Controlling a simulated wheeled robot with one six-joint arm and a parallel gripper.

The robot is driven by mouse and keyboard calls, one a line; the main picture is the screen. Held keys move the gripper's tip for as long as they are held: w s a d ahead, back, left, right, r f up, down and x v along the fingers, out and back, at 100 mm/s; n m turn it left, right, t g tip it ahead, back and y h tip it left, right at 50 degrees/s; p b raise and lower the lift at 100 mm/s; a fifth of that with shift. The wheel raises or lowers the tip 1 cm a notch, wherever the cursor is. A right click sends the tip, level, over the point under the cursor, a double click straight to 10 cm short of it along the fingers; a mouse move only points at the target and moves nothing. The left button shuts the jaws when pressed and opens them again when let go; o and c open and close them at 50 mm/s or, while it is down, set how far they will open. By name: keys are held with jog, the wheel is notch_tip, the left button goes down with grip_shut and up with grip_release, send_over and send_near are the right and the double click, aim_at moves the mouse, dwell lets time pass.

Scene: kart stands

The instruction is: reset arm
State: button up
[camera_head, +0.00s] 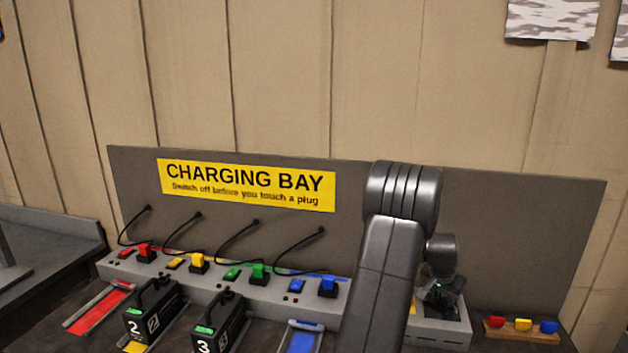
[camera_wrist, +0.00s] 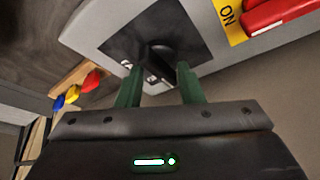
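My gripper (camera_wrist: 158,80) shows in the wrist view with its two green fingers apart. A dark knob-like part (camera_wrist: 157,62) on a black plate appears between and beyond the fingers, and nothing looks clamped. The plate sits on a grey housing (camera_wrist: 95,38) with a yellow ON label (camera_wrist: 228,15) and a red handle (camera_wrist: 275,12). In the head view my arm stands in front of the right part of the charging bay. My gripper (camera_head: 440,293) is small there, low over the right end of the bay, and its fingers are hard to make out.
The charging bay's grey back panel (camera_head: 500,235) carries a yellow sign (camera_head: 247,185). Red, yellow, green and blue plugs line the ledge. Battery 2 (camera_head: 152,312) and battery 3 (camera_head: 220,325) stand in front. A blue slot (camera_head: 302,340) looks empty. A wooden rack (camera_head: 520,336) holds coloured pieces at right.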

jog(key=shift+m+g, duration=0.3)
jog(key=shift+m, duration=0.7)
jog(key=shift+h, duration=0.3)
